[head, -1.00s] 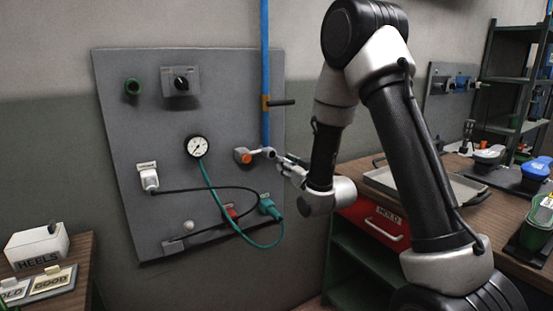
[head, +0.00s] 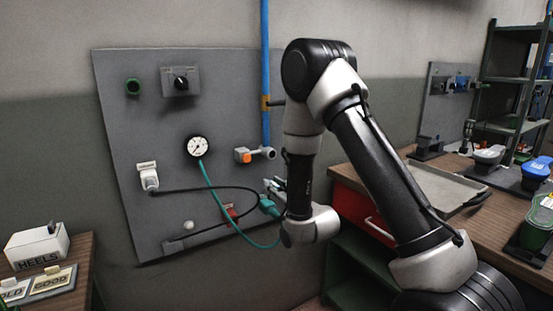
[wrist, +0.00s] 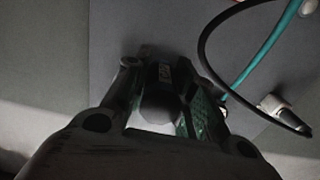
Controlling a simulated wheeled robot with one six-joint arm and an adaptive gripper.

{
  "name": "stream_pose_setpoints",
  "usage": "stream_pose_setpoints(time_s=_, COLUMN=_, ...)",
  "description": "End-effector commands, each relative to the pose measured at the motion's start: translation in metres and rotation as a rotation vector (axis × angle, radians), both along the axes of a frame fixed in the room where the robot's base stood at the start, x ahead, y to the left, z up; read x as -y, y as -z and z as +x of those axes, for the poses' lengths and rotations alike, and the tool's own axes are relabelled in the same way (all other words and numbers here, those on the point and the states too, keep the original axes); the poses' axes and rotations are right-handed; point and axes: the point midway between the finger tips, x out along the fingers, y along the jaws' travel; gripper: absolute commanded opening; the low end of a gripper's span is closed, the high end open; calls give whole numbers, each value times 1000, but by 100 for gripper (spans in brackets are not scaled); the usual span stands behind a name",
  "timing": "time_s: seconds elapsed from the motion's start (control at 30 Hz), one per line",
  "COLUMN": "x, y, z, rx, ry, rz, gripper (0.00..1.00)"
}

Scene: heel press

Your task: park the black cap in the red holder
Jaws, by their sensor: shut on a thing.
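My gripper (head: 274,185) is in front of the wall panel's right part, below the orange-marked valve and just above the teal plug. In the wrist view, its fingers (wrist: 160,100) are shut on a dark, faceted piece, which I take for the black cap (wrist: 157,107). The cap cannot be made out in the head view. The red holder (head: 231,214) is low on the panel, left of the teal plug. My gripper is apart from it, up and to the right. I cannot make out the holder in the wrist view.
The teal plug (head: 267,205) with its hose hangs close below my gripper. A black cable (head: 215,188) loops across the panel (head: 120,120). The valve (head: 245,155) and blue pipe (head: 265,60) are above. A bench with a metal tray (head: 440,190) stands at right.

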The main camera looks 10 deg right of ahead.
Motion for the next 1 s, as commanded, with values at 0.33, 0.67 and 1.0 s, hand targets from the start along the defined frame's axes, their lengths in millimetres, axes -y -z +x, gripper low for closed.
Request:
stream_pose_setpoints(time_s=0.33, x=-17, y=26, z=-5, rx=-1, ry=-2, rz=0, gripper=0)
stream_pose_setpoints(time_s=0.67, x=-32, y=50, z=-10, rx=0, ry=-1, rz=0, gripper=0)
stream_pose_setpoints(time_s=1.0, x=-48, y=75, z=-15, rx=-1, ry=-2, rz=0, gripper=0)
